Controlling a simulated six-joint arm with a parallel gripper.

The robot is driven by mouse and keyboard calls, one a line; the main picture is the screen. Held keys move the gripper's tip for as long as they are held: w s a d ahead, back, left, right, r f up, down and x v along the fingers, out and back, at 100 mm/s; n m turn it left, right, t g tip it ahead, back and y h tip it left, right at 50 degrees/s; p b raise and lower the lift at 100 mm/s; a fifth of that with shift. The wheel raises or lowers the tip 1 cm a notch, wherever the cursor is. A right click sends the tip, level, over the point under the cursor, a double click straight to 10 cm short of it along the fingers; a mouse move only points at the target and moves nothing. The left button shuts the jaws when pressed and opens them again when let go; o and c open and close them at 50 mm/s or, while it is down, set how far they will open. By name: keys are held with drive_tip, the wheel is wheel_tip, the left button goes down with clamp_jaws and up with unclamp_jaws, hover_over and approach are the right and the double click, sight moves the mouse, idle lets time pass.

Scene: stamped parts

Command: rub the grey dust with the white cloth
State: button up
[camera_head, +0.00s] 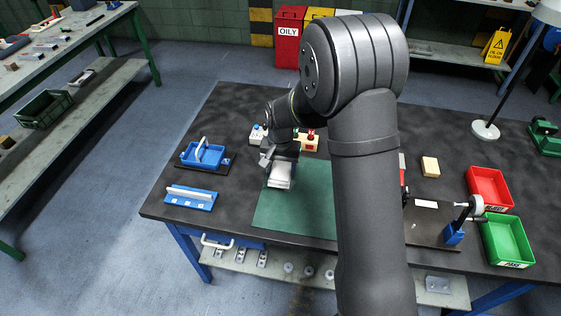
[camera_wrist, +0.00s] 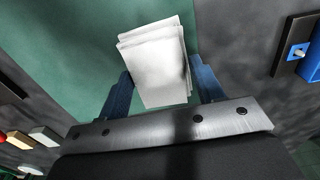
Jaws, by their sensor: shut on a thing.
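The white cloth (camera_head: 281,175) is a folded stack of layers over the left part of the green mat (camera_head: 300,213). My gripper (camera_wrist: 157,88) is shut on the cloth (camera_wrist: 155,58), with one blue finger on each side of it in the wrist view. In the head view my gripper is just behind the cloth, at the mat's upper left. I cannot tell whether the cloth touches the mat. I cannot make out the grey dust in either view; my arm hides the right part of the mat.
Left of the mat are a blue tray with a handle (camera_head: 202,154) and a blue block fixture (camera_head: 190,198). A control box with a red button (camera_head: 310,141) is behind the mat.

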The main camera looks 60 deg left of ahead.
sight(286, 172)
wheel_tip(286, 172, down, 2)
drive_tip(key=shift+f, duration=0.9)
drive_tip(key=shift+w+d+r, duration=0.2)
drive_tip(key=shift+w+d, duration=0.2)
drive_tip(key=shift+d, duration=0.4)
drive_tip(key=shift+c, duration=0.3)
drive_tip(key=shift+w+d+f, duration=0.1)
drive_tip(key=shift+w+d, duration=0.2)
drive_tip(key=shift+d, duration=0.2)
drive_tip(key=shift+w+d, duration=0.25)
drive_tip(key=shift+d, duration=0.2)
drive_tip(key=shift+s+a+f, duration=0.15)
drive_tip(key=shift+s+a+r, duration=0.1)
drive_tip(key=shift+s+a, duration=0.35)
drive_tip(key=shift+a, duration=0.4)
drive_tip(key=shift+s+a+r, duration=0.1)
drive_tip(key=shift+s+a, duration=0.3)
drive_tip(key=shift+a, duration=0.4)
drive_tip(key=shift+d+r, duration=0.1)
drive_tip(key=shift+r, duration=3.85)
